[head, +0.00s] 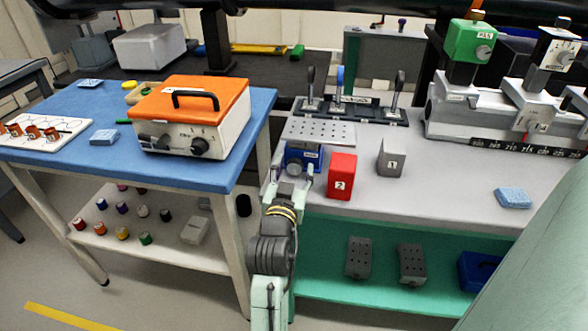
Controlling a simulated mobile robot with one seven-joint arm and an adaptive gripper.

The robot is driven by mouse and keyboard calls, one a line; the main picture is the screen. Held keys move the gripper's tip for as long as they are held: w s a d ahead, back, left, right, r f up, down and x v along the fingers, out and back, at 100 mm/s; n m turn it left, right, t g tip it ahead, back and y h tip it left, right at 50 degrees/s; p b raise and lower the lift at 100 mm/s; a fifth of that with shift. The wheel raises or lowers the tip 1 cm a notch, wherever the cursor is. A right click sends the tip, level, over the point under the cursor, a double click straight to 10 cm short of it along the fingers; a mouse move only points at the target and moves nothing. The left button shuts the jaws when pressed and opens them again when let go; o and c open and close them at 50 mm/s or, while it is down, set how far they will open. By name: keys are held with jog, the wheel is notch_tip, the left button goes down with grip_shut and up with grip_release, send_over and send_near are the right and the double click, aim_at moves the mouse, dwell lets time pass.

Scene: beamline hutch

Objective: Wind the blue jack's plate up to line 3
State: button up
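The blue jack (303,155) stands near the front left corner of the grey bench in the head view, partly hidden behind my gripper. Its grey perforated plate (321,131) sits level on top. A small grey round knob (294,168) shows on the jack's front. My gripper (293,179) is in front of the jack, its two pale fingers apart, one on each side of the knob. I see no clear contact between fingers and knob. A pale label is on the jack's front; its marks are too small to read, so the plate's line cannot be told.
A red block marked 2 (341,177) stands close right of my gripper, with a grey block marked 1 (391,157) beyond it. Levers (340,85) stand behind the plate. A blue table (60,102) with an orange-lidded box (188,100) is at left, across a narrow gap.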

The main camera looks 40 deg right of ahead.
jog(key=c, duration=1)
jog(key=m+b, duration=0.1)
jog(key=m, duration=0.1)
jog(key=shift+m, duration=0.4)
jog(key=shift+m+b, duration=1)
jog(key=shift+m, duration=0.7)
jog(key=o, duration=1.2)
jog(key=shift+c, duration=0.2)
